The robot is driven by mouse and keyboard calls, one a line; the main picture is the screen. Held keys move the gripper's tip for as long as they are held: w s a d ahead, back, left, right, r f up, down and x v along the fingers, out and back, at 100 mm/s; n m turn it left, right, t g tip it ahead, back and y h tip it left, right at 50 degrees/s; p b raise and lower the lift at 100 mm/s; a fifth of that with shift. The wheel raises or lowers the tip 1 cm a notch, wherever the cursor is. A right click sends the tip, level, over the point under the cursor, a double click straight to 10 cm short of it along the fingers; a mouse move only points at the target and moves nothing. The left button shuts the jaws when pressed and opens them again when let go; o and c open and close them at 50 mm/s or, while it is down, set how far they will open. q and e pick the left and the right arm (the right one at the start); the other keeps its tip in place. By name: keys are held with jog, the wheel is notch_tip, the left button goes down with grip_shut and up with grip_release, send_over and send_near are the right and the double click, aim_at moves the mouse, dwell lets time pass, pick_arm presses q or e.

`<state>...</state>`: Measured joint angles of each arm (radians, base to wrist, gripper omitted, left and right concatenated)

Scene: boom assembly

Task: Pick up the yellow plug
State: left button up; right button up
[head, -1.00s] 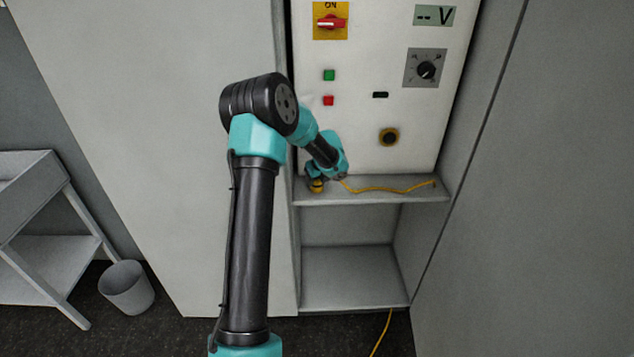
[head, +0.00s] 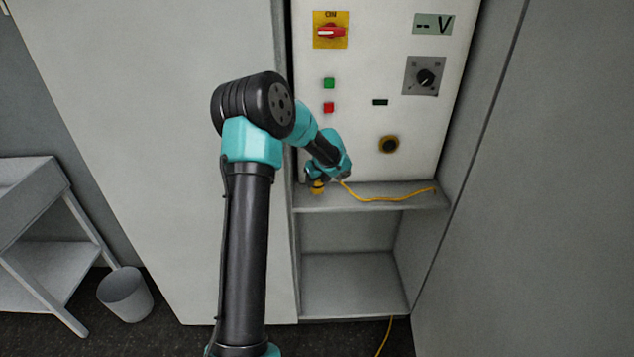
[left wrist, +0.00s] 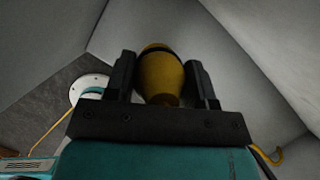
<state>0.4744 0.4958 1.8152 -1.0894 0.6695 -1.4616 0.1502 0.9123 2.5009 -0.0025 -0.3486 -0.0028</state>
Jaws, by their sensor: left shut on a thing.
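The yellow plug (head: 317,187) is at the left end of the shelf under the control panel in the head view, partly hidden by my left wrist. In the left wrist view the plug (left wrist: 160,76) sits between the two black fingers, with a dark band near its top. My left gripper (left wrist: 161,78) is shut on it. In the head view my left gripper (head: 317,180) is small and mostly hidden by the arm. I cannot tell whether the plug is touching the shelf. My right gripper is in neither view.
A yellow cable (head: 385,198) lies along the shelf (head: 420,205) to its right end. Cabinet walls stand on both sides. A bin (head: 126,294) is at lower left.

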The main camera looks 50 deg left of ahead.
pick_arm(q)
jog(key=s+d+r, duration=0.1)
jog(key=s+d, duration=0.9)
jog(key=d, duration=0.1)
jog(key=shift+d+r, duration=0.15)
jog(key=shift+r, duration=0.1)
jog(key=shift+w, duration=0.15)
